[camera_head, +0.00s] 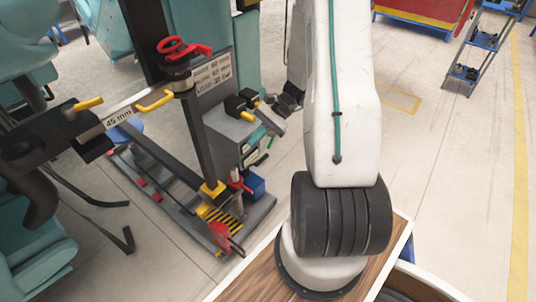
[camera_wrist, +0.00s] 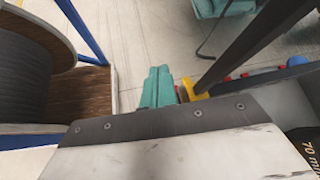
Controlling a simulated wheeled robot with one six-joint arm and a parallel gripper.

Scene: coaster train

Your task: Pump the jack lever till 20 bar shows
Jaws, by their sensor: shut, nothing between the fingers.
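My gripper (camera_head: 270,122) hangs in the middle of the head view, beside the grey box by the dark post. In the wrist view its two teal fingers (camera_wrist: 158,82) lie side by side, shut and empty. A red part (camera_head: 222,236) with a thin dark rod stands at the near end of the base rail, by a black and yellow striped plate (camera_head: 217,220). A red-topped upright piece (camera_head: 236,177) stands behind it. I cannot tell which of these is the jack lever. No gauge reading is legible. The gripper appears apart from both red parts.
A dark post (camera_head: 198,145) with a yellow collar (camera_head: 212,190) rises close to my gripper. A sign (camera_head: 212,78) and a red handwheel (camera_head: 180,48) are near its top. A yellow-handled bar (camera_head: 120,115) reads 45 mm. Open floor (camera_head: 440,150) lies to the right.

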